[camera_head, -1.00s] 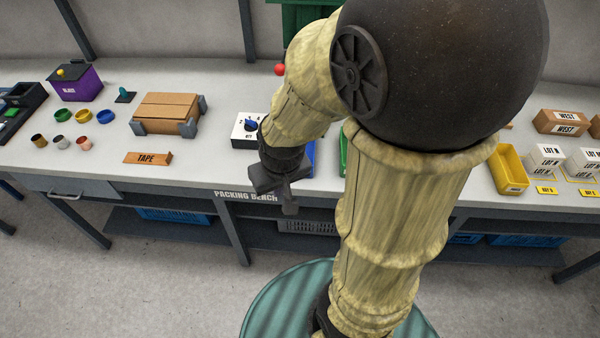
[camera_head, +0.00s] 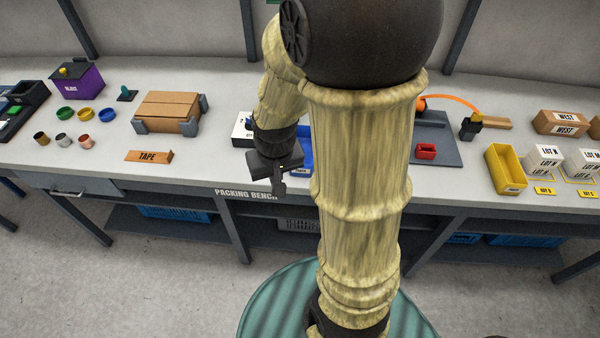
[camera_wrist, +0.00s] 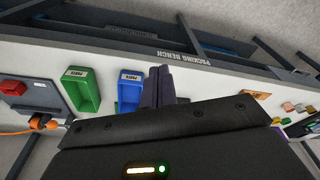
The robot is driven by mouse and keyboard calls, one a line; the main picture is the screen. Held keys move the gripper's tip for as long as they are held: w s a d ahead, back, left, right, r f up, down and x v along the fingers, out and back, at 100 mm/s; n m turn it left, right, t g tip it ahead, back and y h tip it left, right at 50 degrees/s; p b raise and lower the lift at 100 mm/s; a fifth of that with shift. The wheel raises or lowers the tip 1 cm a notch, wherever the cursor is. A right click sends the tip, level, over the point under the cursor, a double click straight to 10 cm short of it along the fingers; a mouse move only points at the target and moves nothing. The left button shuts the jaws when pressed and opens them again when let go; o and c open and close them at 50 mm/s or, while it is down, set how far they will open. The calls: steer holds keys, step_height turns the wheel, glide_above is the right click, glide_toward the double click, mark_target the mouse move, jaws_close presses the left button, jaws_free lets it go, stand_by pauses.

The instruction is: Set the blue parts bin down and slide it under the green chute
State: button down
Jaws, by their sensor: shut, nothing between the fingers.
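The blue parts bin (camera_head: 304,163) stands on the bench near its front edge, partly hidden behind my arm in the head view. It shows as an open-topped blue bin with a white label in the wrist view (camera_wrist: 128,91). My gripper (camera_head: 279,186) is in front of the bin and just left of it in the head view. The fingers (camera_wrist: 157,86) are together and empty, next to the bin in the wrist view; whether they touch it I cannot tell. Only a green sliver (camera_head: 272,2), perhaps the chute, shows at the top; the rest is hidden behind my arm.
A green bin (camera_wrist: 80,89) stands beside the blue one. A white dial box (camera_head: 241,130) is behind my gripper.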

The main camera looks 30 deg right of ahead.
mark_target(301, 181)
steer(key=w+d+f+m+g+p, duration=0.2)
steer(key=w+d+f+m, duration=0.3)
steer(key=d, duration=0.4)
step_height(301, 181, down, 2)
steer(key=shift+w+d+f, duration=0.15)
steer(key=shift+w+d, duration=0.1)
steer(key=shift+w, duration=0.25)
steer(key=shift+s, duration=0.1)
steer(key=shift+f, duration=0.1)
step_height(301, 181, down, 10)
steer(key=shift+r+p, duration=0.25)
steer(key=shift+p, duration=0.45)
steer(key=w+d, duration=0.1)
steer(key=w+p, duration=0.1)
steer(key=shift+w+d, duration=0.4)
steer(key=shift+w+d+f+p, duration=0.15)
steer(key=shift+w+d+p, duration=0.1)
steer(key=shift+w+p, duration=0.1)
